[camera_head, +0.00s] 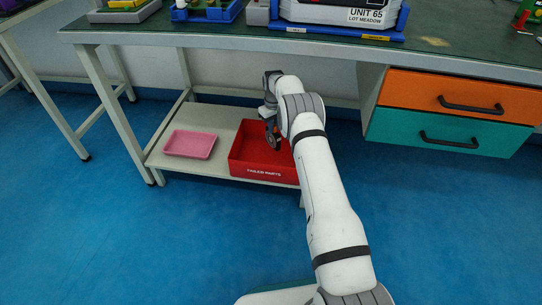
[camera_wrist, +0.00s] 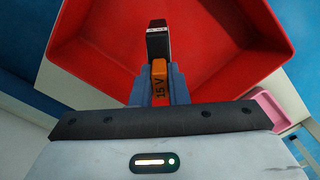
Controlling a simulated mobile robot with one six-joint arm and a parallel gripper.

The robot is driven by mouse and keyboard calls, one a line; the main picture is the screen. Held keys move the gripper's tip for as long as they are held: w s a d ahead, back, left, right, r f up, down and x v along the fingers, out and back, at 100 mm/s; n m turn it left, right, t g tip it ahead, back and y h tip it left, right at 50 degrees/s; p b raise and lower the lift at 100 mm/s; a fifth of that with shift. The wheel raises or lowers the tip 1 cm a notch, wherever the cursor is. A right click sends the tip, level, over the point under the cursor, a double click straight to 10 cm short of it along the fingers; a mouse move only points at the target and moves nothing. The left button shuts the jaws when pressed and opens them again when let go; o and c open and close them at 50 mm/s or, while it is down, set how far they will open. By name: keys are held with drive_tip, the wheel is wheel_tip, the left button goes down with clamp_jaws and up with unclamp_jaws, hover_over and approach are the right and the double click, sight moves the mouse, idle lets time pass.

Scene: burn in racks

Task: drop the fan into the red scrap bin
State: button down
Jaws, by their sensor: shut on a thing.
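The red scrap bin (camera_head: 250,168), labelled "FAILED PARTS", sits on the low shelf under the bench. Its red inside (camera_wrist: 220,50) fills much of the wrist view. My gripper (camera_head: 271,122) points down over the bin and is shut on the fan (camera_head: 274,141). In the wrist view the fan (camera_wrist: 158,42) shows edge-on as a narrow black body with a small white label, between the fingers. An orange piece marked "15 V" (camera_wrist: 159,70) shows at its near end. The fan's face is hidden, and its exact height above the bin floor is unclear.
A pink tray (camera_head: 190,144) lies left of the bin on the shelf (camera_head: 160,164). The bench top (camera_head: 225,38) overhangs above, with a "UNIT 65" rack (camera_head: 340,14) on it. Orange and teal drawers (camera_head: 450,105) stand right. The blue floor in front is clear.

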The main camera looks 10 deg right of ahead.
drive_tip(key=shift+f, duration=0.25)
drive_tip(key=c, duration=1.3)
unclamp_jaws()
drive_tip(key=shift+c, duration=0.2)
